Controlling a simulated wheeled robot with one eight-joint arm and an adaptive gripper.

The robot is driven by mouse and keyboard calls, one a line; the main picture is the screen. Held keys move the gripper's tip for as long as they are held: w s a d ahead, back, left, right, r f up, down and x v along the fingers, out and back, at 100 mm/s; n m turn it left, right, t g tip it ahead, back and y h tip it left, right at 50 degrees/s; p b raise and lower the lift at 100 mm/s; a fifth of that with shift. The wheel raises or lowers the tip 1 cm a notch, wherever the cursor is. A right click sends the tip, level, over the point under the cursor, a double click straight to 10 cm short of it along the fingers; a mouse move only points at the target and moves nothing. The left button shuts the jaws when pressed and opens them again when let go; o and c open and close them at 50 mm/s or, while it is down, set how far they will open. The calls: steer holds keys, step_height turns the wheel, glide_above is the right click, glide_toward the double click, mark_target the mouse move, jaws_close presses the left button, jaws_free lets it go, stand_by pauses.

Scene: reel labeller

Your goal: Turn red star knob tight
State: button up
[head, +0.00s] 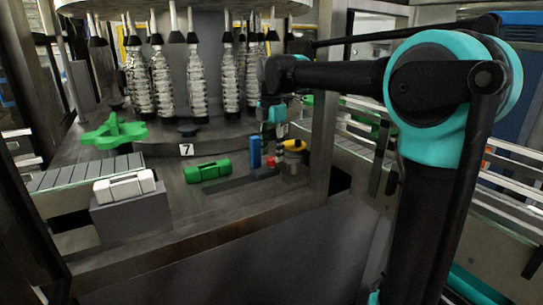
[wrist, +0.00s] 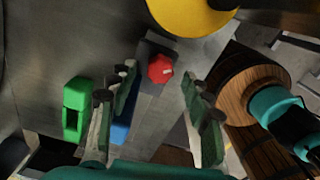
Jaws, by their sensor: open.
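The red star knob (wrist: 160,68) shows in the wrist view on a dark grey block, small and lobed with a pale mark on its face. It lies between and beyond the two spread fingertips of my gripper (wrist: 158,80). The fingers appear apart from it, with nothing held. In the head view the knob (head: 271,161) is a small red patch beside a blue block, partly hidden by my gripper (head: 272,138), which points down above it. The exact gap between fingertips and knob is hard to judge.
A blue block (head: 255,152) stands close left of the knob. A green handle (head: 207,171) lies further left. A yellow part (head: 294,145) and a round post (head: 293,166) stand close right.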

steer(key=shift+f, duration=0.9)
jaws_close()
